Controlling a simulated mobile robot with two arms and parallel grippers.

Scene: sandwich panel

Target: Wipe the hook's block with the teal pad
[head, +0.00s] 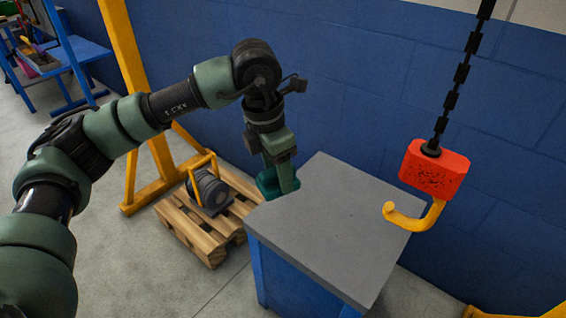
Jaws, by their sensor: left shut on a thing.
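The hook's block (433,168) is orange-red with dark specks on its front. It hangs from a black chain at the right, and a yellow hook (418,219) curves out below it. My left gripper (279,186) points down at the far left corner of the grey-topped bench. It is shut on the teal pad (266,183), which is largely hidden behind the gripper. The pad is well to the left of the block and apart from it. My right gripper is not in view.
The grey bench top (335,225) is bare. A wooden pallet (203,236) with a dark motor-like part (209,188) stands left of it, by a yellow frame (128,70). A blue wall (380,90) runs behind. A blue rack (80,50) stands far left.

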